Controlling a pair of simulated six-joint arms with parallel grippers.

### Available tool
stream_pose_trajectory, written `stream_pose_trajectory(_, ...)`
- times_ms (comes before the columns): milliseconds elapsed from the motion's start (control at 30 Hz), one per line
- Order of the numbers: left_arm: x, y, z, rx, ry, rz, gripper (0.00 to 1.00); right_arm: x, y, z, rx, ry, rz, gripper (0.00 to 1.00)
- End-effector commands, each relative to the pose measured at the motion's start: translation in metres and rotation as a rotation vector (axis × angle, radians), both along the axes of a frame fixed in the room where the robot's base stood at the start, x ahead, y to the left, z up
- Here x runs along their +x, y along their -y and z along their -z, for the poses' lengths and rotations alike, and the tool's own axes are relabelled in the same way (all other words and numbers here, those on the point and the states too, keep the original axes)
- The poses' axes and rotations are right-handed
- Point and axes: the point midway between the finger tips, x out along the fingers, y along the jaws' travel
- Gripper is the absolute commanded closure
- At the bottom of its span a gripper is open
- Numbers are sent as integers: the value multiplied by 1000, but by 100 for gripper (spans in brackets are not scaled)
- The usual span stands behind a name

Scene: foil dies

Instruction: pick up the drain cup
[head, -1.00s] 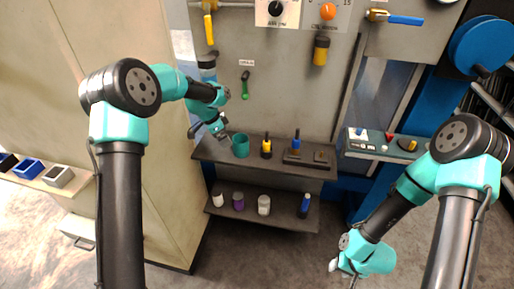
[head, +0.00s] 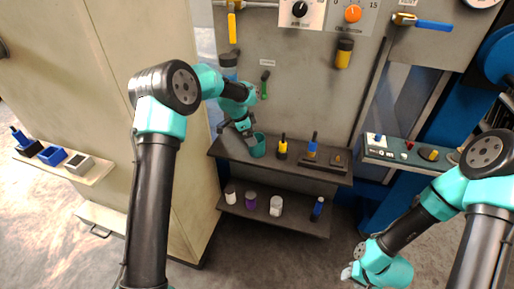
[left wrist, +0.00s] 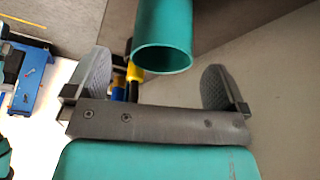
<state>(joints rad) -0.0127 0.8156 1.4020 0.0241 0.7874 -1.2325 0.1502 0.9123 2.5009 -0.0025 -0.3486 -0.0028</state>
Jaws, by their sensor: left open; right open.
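The drain cup, a teal open-topped cup (head: 258,149), stands on the upper grey shelf near its left end. My left gripper (head: 247,132) is open just beside the cup's upper left in the head view. In the left wrist view the cup (left wrist: 163,38) shows between and beyond the two spread fingers of my left gripper (left wrist: 157,62), with a gap on both sides. My right gripper (head: 350,273) is low at the bottom right, far from the shelf; its fingertips are small in view.
A yellow-and-black tool (head: 283,149) stands right of the cup, then a blue-handled one (head: 313,143). The lower shelf (head: 296,224) holds several small bottles. A green-handled item (head: 265,84) hangs on the panel above. A cabinet (head: 100,90) stands to the left.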

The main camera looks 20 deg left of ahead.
Motion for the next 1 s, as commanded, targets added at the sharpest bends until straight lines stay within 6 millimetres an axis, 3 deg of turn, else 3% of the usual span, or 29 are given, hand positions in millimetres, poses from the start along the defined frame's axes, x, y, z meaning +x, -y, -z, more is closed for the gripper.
stream_pose_trajectory(500,2,5,12,0,0,0,0,0,0,0,0,0,0,57)
stream_pose_trajectory(800,10,16,46,0,-2,1,0,0,0,0,0,0,0,57)
stream_pose_trajectory(1000,12,20,58,0,1,0,0,0,0,0,0,0,0,57)
